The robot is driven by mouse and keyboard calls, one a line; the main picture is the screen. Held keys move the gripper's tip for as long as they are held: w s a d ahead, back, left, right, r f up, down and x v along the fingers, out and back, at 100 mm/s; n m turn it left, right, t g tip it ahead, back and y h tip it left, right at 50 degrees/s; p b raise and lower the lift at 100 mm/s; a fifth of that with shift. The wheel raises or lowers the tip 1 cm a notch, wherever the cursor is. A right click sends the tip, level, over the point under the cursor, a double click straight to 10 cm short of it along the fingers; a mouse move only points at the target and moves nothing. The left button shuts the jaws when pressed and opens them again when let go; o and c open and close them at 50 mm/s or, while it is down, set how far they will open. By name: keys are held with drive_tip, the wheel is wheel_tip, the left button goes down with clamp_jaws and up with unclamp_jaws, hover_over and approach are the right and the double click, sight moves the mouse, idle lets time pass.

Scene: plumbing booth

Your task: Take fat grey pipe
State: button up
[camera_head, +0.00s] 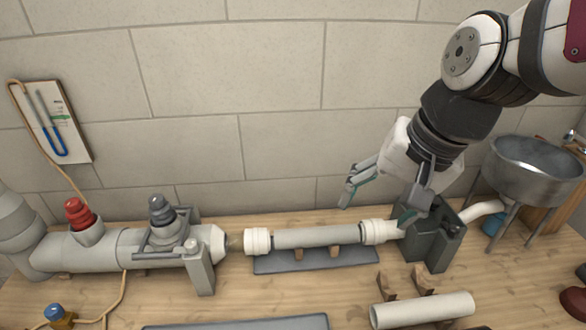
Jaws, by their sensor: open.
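A grey pipe (318,237) lies level on small wooden supports above a dark grey mat. A white collar (257,241) is at its left end and a white fitting (380,231) at its right end. A wider, pale pipe (424,310) lies at the front right by wooden cradles; I cannot tell for sure which of the two is the fat grey one. My gripper (377,204) is open, with its fingers spread and nothing visible between them. It is above and behind the grey pipe's right end, and one finger overlaps the white fitting in the picture.
A large grey pipe assembly (90,250) with a red valve knob (78,213) fills the left. A dark clamp block (436,238) and a metal basin (540,168) stand at the right. The wall is close behind.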

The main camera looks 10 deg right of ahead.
drive_tip(key=w+a+f+m+g+b, duration=0.1)
drive_tip(key=w+a+f+m, duration=0.1)
drive_tip(key=w+f+m, duration=0.55)
drive_tip(key=m+h, duration=0.2)
drive_tip(key=m, duration=0.3)
approach(318, 231)
drive_tip(key=b+x, duration=0.2)
drive_tip(key=x, duration=0.1)
drive_tip(key=b+x, duration=0.1)
drive_tip(key=x, duration=0.1)
drive_tip(key=shift+d+f, duration=0.25)
drive_tip(key=shift+a+b+x, duration=0.2)
drive_tip(key=shift+b+x, duration=0.6)
drive_tip(key=shift+x, duration=2.25)
drive_tip(key=c, duration=1.3)
